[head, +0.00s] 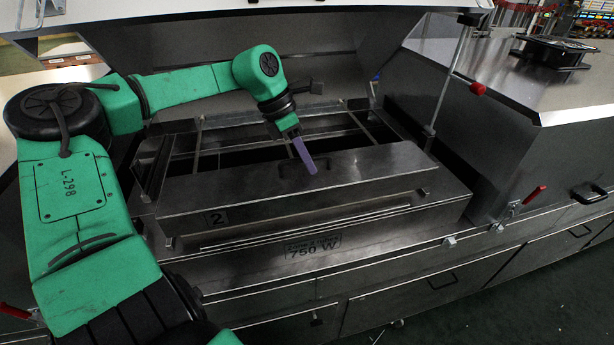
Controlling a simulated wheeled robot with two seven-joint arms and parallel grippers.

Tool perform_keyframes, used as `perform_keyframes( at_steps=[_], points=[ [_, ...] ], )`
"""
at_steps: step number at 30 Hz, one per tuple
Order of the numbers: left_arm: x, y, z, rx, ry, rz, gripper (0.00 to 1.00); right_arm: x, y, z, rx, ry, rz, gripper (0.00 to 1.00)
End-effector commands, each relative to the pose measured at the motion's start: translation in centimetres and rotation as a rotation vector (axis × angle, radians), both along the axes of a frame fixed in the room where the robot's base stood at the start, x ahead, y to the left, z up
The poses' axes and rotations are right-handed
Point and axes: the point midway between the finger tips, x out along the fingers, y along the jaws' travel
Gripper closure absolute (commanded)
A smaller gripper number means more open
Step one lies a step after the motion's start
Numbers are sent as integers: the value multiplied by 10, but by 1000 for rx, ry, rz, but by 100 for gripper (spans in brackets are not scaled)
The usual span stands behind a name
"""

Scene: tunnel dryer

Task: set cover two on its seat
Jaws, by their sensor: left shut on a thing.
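Cover two (370,170) is a long dark metal panel, with a "2" on a plate at the left of the front below it. It lies across the front part of the open dryer bay, roughly level. I cannot tell whether its edges touch the seat, which it mostly hides. My left gripper (306,158) reaches in from the left, and its purple fingers point down at the handle in the middle of the cover. It is shut on cover two by this handle, which the fingers partly hide. My right gripper is not in view.
Behind the cover, the dryer frame (230,122) shows dark open bays between thin rails. A raised hood (330,35) hangs over the back, with a strut (448,80) at the right. Red-handled clamps (533,195) stand at the right. A steel top (560,85) lies beyond.

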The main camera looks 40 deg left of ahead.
Motion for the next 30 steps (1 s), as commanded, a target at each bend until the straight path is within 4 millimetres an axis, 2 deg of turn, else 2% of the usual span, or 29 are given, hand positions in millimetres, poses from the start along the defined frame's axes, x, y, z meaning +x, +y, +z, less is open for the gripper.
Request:
perform_keyframes(
  at_steps=[3,7,21,22,23,24,30],
  points=[
    [0,-1,-16,-4,0,-1,100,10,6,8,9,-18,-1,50],
    [0,-1,-37,-1,-2,-1,100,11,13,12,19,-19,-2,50],
    [1,0,-48,1,-5,0,100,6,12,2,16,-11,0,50],
    [0,0,-48,1,-2,0,73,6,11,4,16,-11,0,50],
    [0,0,-47,1,-2,0,61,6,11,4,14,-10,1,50],
    [0,0,-47,1,-2,0,54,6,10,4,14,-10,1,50],
    [0,0,-47,2,-1,0,54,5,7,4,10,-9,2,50]
  ],
)
